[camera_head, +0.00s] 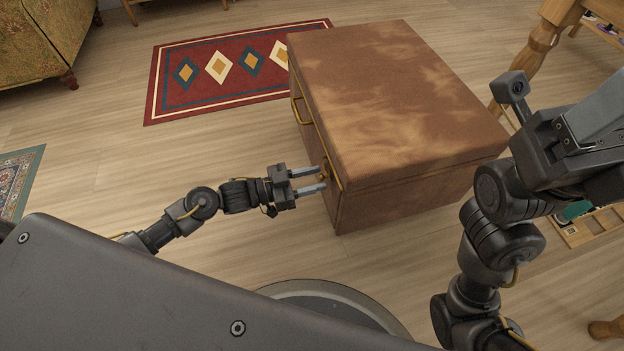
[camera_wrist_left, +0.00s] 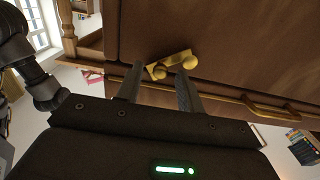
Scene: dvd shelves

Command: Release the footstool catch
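The footstool (camera_head: 390,90) is a brown, suede-like box with a lid, standing on the wood floor in the middle of the head view. Its small brass catch (camera_wrist_left: 173,66), with two round knobs, sits on the side facing my left gripper. In the head view the catch (camera_head: 323,174) is small and partly hidden by the fingers. My left gripper (camera_head: 321,179) is open, its fingers pointing at the catch. In the left wrist view the fingertips (camera_wrist_left: 160,76) are apart, with the catch at or just past them; contact cannot be told. My right gripper (camera_head: 590,135) is partly cut off at the right edge.
A brass handle (camera_head: 297,110) is on the footstool's same side. A red patterned rug (camera_head: 170,90) lies behind it. A wooden leg (camera_head: 535,50) stands at the right, near a low wooden rack (camera_head: 575,236).

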